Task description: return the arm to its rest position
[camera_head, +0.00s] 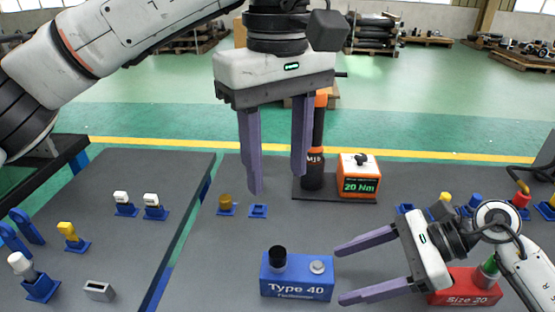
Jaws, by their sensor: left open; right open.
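My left arm (110,40) comes in from the upper left. My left gripper (277,175) is open and empty, fingers pointing down, in front of the black-and-orange post and above the grey table (225,270). My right arm (530,265) comes in from the lower right. My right gripper (365,268) is open and empty, fingers pointing left, just right of the blue Type 40 block (297,278). It partly hides the red Size 20 block (470,288).
An orange 20 Nm box (357,178) stands on a dark plate beside a black-and-orange post (317,140). Small blue stands hold white (152,200), yellow (69,232) and brown (226,201) pieces. One blue stand (258,211) is empty. More stands line the right side.

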